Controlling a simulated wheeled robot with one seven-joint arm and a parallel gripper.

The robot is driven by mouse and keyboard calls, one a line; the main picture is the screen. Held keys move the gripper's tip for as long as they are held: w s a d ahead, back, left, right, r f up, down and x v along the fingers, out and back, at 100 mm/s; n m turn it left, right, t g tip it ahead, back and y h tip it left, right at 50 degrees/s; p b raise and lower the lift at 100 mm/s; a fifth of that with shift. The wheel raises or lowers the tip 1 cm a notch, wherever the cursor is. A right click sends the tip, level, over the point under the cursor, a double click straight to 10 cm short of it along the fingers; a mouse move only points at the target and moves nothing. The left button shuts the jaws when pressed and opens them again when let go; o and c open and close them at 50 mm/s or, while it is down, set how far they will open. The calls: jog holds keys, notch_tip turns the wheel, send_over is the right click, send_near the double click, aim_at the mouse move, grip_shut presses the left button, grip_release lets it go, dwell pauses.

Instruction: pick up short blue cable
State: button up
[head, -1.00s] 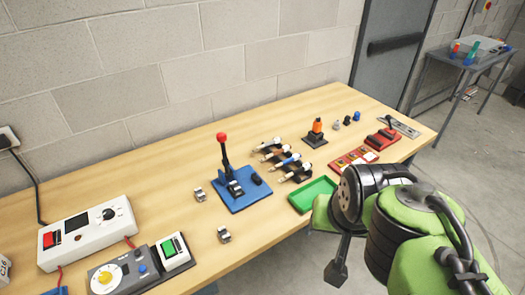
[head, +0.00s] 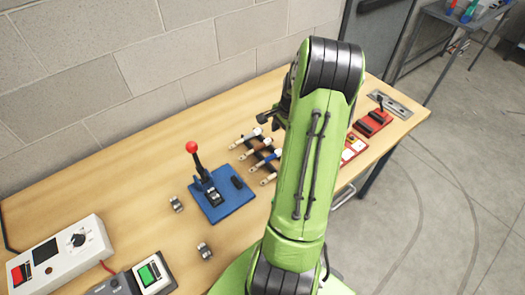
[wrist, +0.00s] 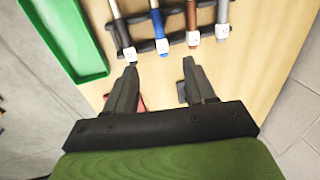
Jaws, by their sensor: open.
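The blue cable (wrist: 157,22) lies in a black rack (wrist: 177,42) in the wrist view, with a white label near its close end. A grey cable (wrist: 222,18) is at the far right. In the head view the blue cable (head: 267,157) shows small beside my arm. My gripper (wrist: 159,67) is open and empty. Its fingertips are just short of the labelled cable ends, either side of the blue cable's line.
A green tray (wrist: 91,42) is left of the rack in the wrist view. In the head view a blue base (head: 232,203) with a red-knobbed lever stands left of the rack. Red switch panels (head: 374,123) are to the right. My arm hides part of the bench.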

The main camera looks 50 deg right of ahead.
aim_at(275, 154)
jog(key=w+f, duration=0.1)
jog(key=f, duration=0.7)
jog(key=w+f, duration=0.1)
jog(key=f, duration=0.3)
jog(key=shift+w+d+f, duration=0.3)
jog(key=shift+d+f, duration=0.05)
jog(key=shift+d, duration=0.05)
jog(key=shift+s+a+r, duration=0.1)
jog(key=shift+c, duration=1.4)
grip_shut()
